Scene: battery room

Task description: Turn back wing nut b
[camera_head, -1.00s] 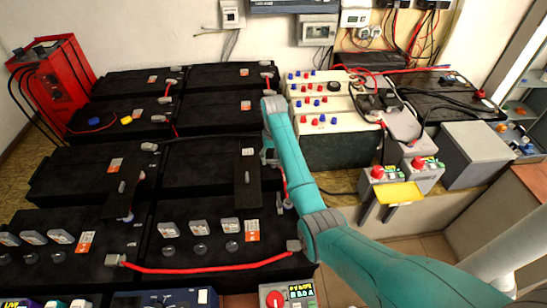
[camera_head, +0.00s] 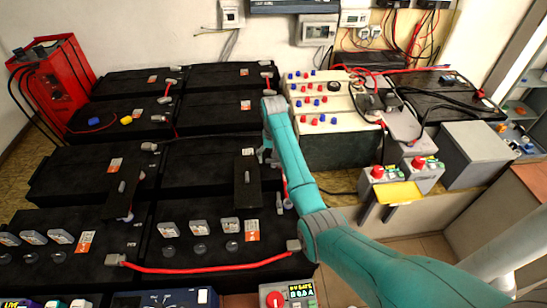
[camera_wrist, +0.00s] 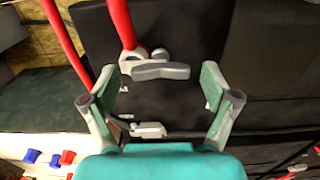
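In the wrist view, a grey wing nut (camera_wrist: 161,71) sits at a metal cable terminal (camera_wrist: 140,60) on a black battery, with its wings lying crosswise. A red cable (camera_wrist: 121,22) runs to that terminal. No letter shows on it, so I cannot confirm it is wing nut b. My gripper (camera_wrist: 158,78) is open, one finger on each side of the wing nut, with gaps between the fingers and the wings. A second grey terminal piece (camera_wrist: 149,130) lies nearer my palm. In the head view, my arm mostly hides my gripper and this wing nut.
Black batteries (camera_head: 210,160) fill the left and middle. A long red cable (camera_head: 205,268) spans the front ones. Black plates (camera_head: 247,183) stand up between rows. Cream-topped batteries (camera_head: 322,127) and a grey box (camera_head: 475,150) are on the right.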

